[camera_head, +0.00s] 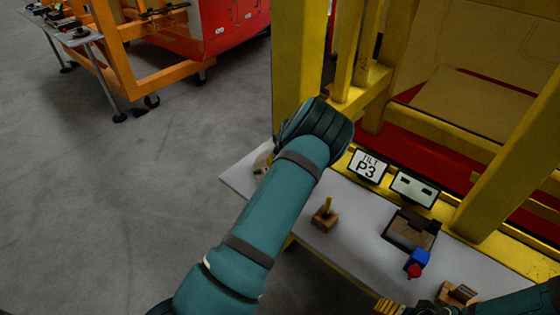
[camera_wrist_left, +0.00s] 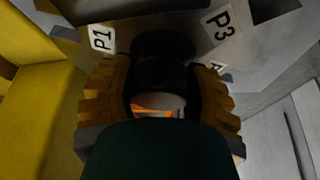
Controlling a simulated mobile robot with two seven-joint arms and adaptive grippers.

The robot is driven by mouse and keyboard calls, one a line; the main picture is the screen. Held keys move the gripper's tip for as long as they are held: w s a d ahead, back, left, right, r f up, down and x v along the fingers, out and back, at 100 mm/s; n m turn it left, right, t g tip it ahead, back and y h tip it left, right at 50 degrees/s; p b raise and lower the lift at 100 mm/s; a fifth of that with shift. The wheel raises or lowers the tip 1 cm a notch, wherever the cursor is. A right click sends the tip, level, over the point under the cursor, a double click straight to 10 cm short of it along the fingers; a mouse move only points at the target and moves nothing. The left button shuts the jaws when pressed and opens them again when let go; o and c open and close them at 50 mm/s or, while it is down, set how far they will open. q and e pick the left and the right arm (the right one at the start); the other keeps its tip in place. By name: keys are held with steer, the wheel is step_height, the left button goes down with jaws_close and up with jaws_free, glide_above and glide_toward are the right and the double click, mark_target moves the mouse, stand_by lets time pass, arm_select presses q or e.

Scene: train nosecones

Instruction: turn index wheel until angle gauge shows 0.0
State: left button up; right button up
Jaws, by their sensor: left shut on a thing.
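My left gripper's brown, ribbed fingers (camera_wrist_left: 158,100) show in the left wrist view, one on each side of a black round knob (camera_wrist_left: 165,58). They are shut on this knob. A grey surface with a P1 label (camera_wrist_left: 102,38) and a P3 label (camera_wrist_left: 222,22) lies around it; I cannot tell whether it is the index wheel. In the head view my left wrist hides the fingers and knob. A TILT P3 sign (camera_head: 367,167) stands beside a small white panel with two dark marks (camera_head: 415,188). I read no angle. My right gripper (camera_head: 390,307) is partly cut off at the bottom edge.
A grey table (camera_head: 352,233) carries a wooden block with a yellow peg (camera_head: 325,215), a dark tray (camera_head: 410,230), a blue block with a red knob (camera_head: 416,263) and another wooden block (camera_head: 460,292). A yellow frame (camera_head: 298,65) stands behind.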

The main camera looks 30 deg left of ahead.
stand_by(0.3)
arm_select(q)
steer(key=o, duration=1)
steer(key=shift+o, duration=0.2)
steer(key=v, duration=1.2)
steer(key=shift+s, duration=0.1)
